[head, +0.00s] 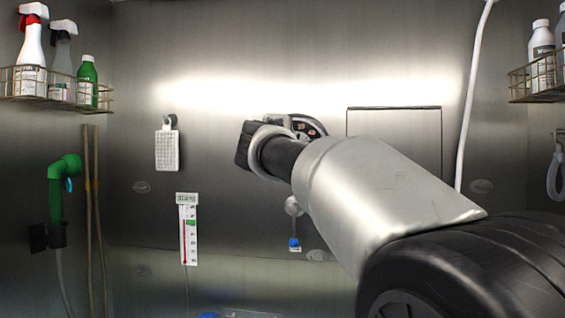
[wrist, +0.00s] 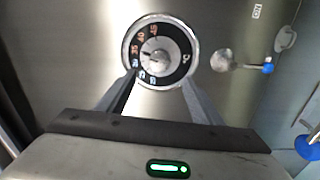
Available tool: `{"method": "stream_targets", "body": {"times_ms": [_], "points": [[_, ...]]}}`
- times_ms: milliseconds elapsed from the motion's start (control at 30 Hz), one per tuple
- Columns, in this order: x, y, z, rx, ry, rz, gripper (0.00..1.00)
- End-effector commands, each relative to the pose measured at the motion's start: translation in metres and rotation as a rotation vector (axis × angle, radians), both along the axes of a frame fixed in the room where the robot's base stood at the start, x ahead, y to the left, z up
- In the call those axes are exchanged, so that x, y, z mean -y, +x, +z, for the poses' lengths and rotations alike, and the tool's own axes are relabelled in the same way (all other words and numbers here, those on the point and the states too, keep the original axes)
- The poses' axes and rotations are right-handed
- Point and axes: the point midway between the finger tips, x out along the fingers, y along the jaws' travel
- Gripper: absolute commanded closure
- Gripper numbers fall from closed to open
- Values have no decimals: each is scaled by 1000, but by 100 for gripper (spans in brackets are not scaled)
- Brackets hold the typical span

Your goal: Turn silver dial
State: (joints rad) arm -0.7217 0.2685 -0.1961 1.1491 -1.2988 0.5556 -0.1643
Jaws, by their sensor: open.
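The silver dial (wrist: 160,52) is on the metal wall in the upper middle of the wrist view. It has a black ring with orange and blue numbers and a silver knob in its centre. In the head view the dial (head: 308,127) is partly hidden behind my arm. My gripper (wrist: 158,82) is open in the wrist view, with its two fingers on either side of the dial's lower part in the picture. I cannot tell whether they touch it. In the head view the fingertips are hidden behind my wrist.
A small lever with a blue tip (wrist: 240,63) is beside the dial. A white hose (head: 469,100) runs down at right.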

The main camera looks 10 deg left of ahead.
Motion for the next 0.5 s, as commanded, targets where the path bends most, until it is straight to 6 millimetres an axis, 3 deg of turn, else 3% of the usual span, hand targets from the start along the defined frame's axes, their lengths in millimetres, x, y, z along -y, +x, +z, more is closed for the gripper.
{"method": "stream_targets", "body": {"times_ms": [200, 500], "points": [[0, -40, -1, 0, 1, 1, 40], [0, -55, -1, -1, 0, 0, 40]]}}
